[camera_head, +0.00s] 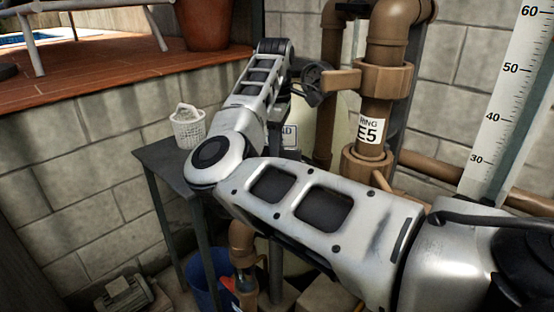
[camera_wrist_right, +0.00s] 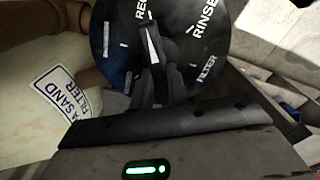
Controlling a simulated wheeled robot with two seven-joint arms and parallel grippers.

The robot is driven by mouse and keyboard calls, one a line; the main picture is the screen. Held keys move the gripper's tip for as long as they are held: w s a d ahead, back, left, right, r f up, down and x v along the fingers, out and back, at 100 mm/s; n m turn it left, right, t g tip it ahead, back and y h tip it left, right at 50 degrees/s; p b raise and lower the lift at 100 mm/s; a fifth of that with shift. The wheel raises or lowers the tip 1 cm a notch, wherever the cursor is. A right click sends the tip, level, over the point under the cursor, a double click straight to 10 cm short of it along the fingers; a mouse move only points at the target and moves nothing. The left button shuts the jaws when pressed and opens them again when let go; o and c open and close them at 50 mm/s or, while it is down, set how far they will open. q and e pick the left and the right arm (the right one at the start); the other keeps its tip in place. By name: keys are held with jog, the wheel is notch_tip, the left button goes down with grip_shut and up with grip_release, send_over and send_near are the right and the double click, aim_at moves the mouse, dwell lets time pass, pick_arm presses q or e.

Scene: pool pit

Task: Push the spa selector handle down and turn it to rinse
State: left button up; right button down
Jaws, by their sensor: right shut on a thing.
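The spa selector dial (camera_wrist_right: 185,30) is a round black plate with white labels in the right wrist view. "RINSE" and "FILTER" read on its right side, and a cut-off "REC" is at the top. The selector handle (camera_wrist_right: 151,45) has a white pointer mark aimed up between "REC" and "RINSE". My right gripper (camera_wrist_right: 155,85) is shut on the handle; its dark fingers cover the handle's lower part. In the head view my right arm reaches up to the valve area and hides most of it, so handle height is unclear there. My left gripper is out of view.
A cream sand filter tank (camera_wrist_right: 40,125) stands beside the dial. Brown pipes (camera_head: 388,45) rise close to the right of my gripper. A white basket (camera_head: 188,129) sits on a dark table (camera_head: 158,155). A blue bucket (camera_head: 205,285) is below, and block walls enclose the pit.

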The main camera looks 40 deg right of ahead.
jog(key=shift+f, duration=0.5)
jog(key=m, duration=0.5)
jog(key=shift+m, duration=0.4)
jog(key=m, duration=0.6)
jog(key=c, duration=1.2)
grip_release()
jog(key=shift+c, duration=0.2)
notch_tip(320, 180, up, 7)
jog(key=p, duration=0.5)
jog(key=shift+r, duration=0.15)
